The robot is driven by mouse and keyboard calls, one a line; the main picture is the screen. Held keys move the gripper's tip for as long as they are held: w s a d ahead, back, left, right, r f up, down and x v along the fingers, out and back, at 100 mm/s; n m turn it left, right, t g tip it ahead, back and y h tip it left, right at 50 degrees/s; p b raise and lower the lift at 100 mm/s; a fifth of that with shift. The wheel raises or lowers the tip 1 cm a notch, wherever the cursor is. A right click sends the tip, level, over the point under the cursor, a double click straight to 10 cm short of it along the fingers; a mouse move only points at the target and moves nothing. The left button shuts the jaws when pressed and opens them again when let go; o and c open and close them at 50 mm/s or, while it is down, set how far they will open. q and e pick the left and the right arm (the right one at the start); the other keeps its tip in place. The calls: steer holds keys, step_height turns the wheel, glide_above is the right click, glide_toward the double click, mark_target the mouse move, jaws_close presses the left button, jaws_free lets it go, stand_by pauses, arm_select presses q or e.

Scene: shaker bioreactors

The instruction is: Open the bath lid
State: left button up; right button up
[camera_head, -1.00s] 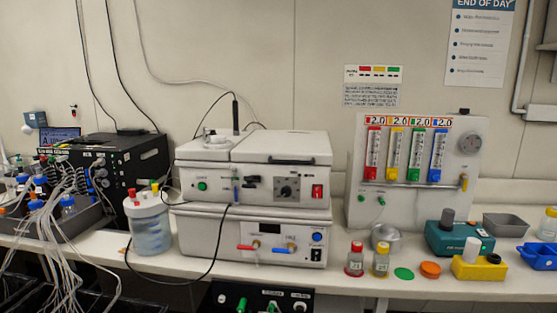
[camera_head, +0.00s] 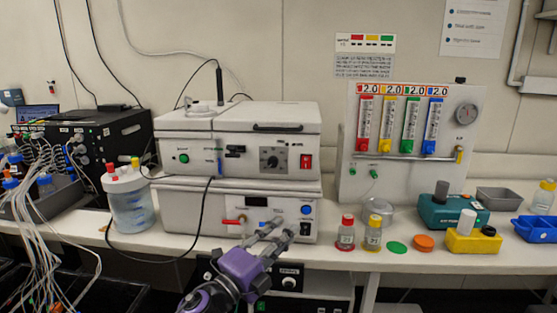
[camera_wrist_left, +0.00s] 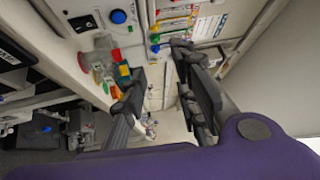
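The bath is the white two-tier unit in the middle of the bench. Its closed lid (camera_head: 240,118) has a dark bar handle (camera_head: 277,128) along the front edge. A control panel (camera_head: 240,160) with a dial and a red switch is below it. My left gripper (camera_head: 279,230) is in front of the lower unit, well below the handle, with its fingers pointing up and to the right. In the left wrist view, the left gripper (camera_wrist_left: 160,62) is open with nothing between its fingers. The lid handle cannot be made out in that view. My right gripper is not in view.
A black cable (camera_head: 203,215) hangs in front of the bath unit. A jar (camera_head: 131,205) stands to its left. Red- and yellow-capped bottles (camera_head: 346,234) (camera_head: 373,236) stand at the right near the bench edge. A gas flow panel (camera_head: 352,150) is behind them.

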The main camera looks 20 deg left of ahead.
arm_select(q)
steer(key=w+d+r+m+g+h+b, duration=0.1)
steer(key=w+d+r+m+g+h, duration=0.15)
steer(key=r+m, duration=0.95)
steer(key=w+d+r+m+g+h+b, duration=0.1)
steer(key=d+r+m+g+h, duration=0.25)
steer(key=r+m, duration=0.85)
steer(key=m+t+y, duration=0.2)
steer(key=m+y, duration=0.7)
steer(key=y, duration=0.2)
glide_toward(278, 129)
steer(key=x, duration=0.7)
steer(key=shift+w+p, duration=0.4)
steer(key=shift+w+d+f, duration=0.15)
steer(key=shift+w+f, duration=0.05)
steer(key=shift+w, duration=0.3)
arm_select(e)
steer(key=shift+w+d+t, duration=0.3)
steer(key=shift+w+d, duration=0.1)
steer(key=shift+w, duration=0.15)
